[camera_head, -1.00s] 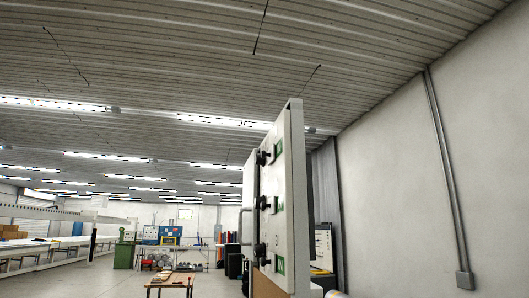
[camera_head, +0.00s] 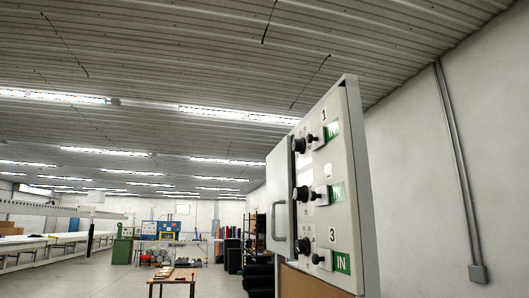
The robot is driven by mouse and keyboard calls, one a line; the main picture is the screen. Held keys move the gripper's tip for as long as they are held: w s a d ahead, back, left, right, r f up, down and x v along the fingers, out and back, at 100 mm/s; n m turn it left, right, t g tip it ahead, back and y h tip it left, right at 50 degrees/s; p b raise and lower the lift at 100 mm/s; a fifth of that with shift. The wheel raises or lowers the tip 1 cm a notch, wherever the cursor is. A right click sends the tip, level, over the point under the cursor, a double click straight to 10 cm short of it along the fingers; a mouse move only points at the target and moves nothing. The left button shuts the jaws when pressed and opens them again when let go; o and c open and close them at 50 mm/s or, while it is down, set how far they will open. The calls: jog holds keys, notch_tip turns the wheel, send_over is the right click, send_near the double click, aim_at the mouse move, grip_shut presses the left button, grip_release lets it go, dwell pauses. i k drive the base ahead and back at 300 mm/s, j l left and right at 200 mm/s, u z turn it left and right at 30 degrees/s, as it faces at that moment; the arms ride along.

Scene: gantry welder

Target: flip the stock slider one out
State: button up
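A pale grey control panel (camera_head: 352,190) stands right of centre, seen at an angle. It carries three stacked rows of controls. The top row, marked 1, has a black knob (camera_head: 299,145) and a green IN label (camera_head: 331,131). The middle row has a black knob (camera_head: 300,193) and a green IN label (camera_head: 337,192). The bottom row, marked 3, has a black knob (camera_head: 304,246) and a green IN label (camera_head: 342,262). Small dark parts sit beside the knobs; which way they point is too small to tell. My gripper is not in view.
A grey door with a handle (camera_head: 279,222) is at the panel's left side. A brown box-like surface (camera_head: 315,283) is below the panel. A wooden table (camera_head: 172,277) stands on the open floor farther back. A wall with a conduit (camera_head: 458,165) is at the right.

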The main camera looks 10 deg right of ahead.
aim_at(319, 139)
jog(key=i+j, duration=0.2)
jog(key=j, duration=0.15)
jog(key=i+j, duration=0.2)
jog(key=j, duration=0.15)
jog(key=i+j+z, duration=0.1)
jog(key=i+j, duration=0.1)
jog(key=j, duration=0.1)
